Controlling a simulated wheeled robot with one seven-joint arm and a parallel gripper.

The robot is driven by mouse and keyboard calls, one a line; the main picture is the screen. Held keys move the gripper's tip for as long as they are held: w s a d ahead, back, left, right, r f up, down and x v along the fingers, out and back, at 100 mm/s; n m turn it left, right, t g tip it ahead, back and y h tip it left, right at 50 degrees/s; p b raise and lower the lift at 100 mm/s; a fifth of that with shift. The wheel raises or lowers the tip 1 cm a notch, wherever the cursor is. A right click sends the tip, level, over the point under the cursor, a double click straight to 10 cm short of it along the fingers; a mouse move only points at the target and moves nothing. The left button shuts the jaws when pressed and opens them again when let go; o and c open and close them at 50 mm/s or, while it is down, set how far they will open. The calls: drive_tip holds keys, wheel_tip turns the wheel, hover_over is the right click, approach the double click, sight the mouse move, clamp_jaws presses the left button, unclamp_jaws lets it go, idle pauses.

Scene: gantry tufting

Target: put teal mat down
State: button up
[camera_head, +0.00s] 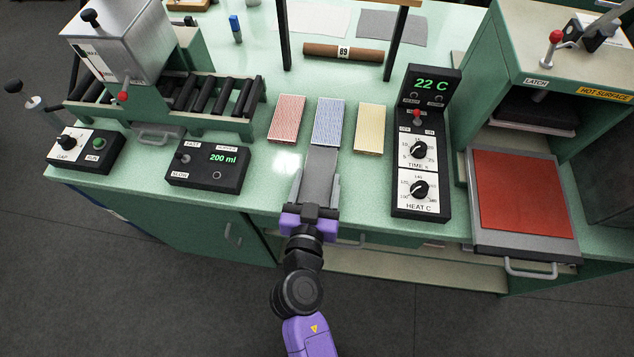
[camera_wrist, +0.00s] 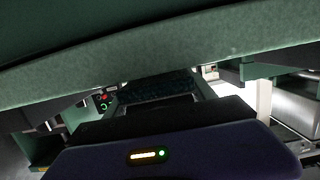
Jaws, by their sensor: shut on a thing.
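My gripper (camera_head: 318,188) is shut on a flat slab, which I take to be the teal mat (camera_head: 321,168). Its top looks plain grey in the head view. In the wrist view a dark teal textured face (camera_wrist: 158,88) shows between the fingers. The mat points away from me at the bench's front edge, close to the near end of the blue mat (camera_head: 329,120). I cannot tell whether it touches the bench top. A red mat (camera_head: 287,119) and a yellow mat (camera_head: 370,128) lie on either side of the blue one.
The bench top (camera_head: 265,190) is clear left of my gripper. A 200 ml control box (camera_head: 207,168) stands left, a tall heat panel (camera_head: 420,150) right. Further right is a press with a red plate (camera_head: 518,190). A brown roll marked 89 (camera_head: 340,52) lies behind.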

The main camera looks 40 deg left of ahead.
drive_tip(key=shift+f, duration=0.25)
drive_tip(key=shift+f+b, duration=0.25)
drive_tip(key=shift+b, duration=0.05)
drive_tip(key=o, duration=1.4)
drive_tip(key=shift+r, duration=0.1)
drive_tip(key=shift+r+p, duration=0.2)
drive_tip(key=shift+p, duration=0.15)
drive_tip(key=shift+s+d+f, duration=0.1)
drive_tip(key=shift+s+d, duration=0.1)
drive_tip(key=shift+s, duration=0.1)
drive_tip(key=b+v, duration=0.2)
drive_tip(key=v, duration=0.9)
drive_tip(key=shift+s+b, duration=0.2)
drive_tip(key=shift+b, duration=0.1)
